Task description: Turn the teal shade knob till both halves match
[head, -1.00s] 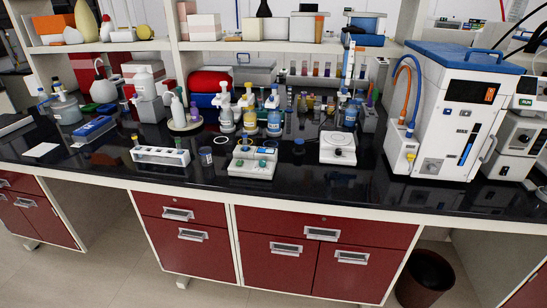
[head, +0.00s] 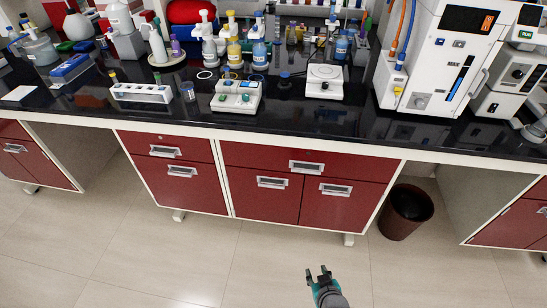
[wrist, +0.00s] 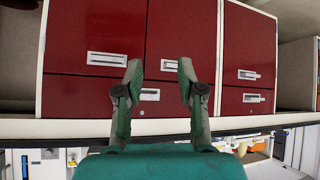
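A small white box (head: 236,105) with two teal-green knobs sits near the front edge of the black bench, in the middle of the head view. One knob (head: 222,98) is on its left and one (head: 246,98) on its right. They are too small to tell which is the shade knob, and the two halves cannot be made out. My gripper (head: 318,271) is low in front of the bench, over the floor and well away from the box. In the wrist view my gripper (wrist: 157,72) is open and empty, facing red cabinet fronts.
A white tube rack (head: 142,94) stands left of the box and a white round-topped device (head: 323,82) right of it. Bottles stand behind. A large white machine (head: 440,60) is at the right. A dark bin (head: 406,212) stands under the bench. The floor (head: 180,265) is clear.

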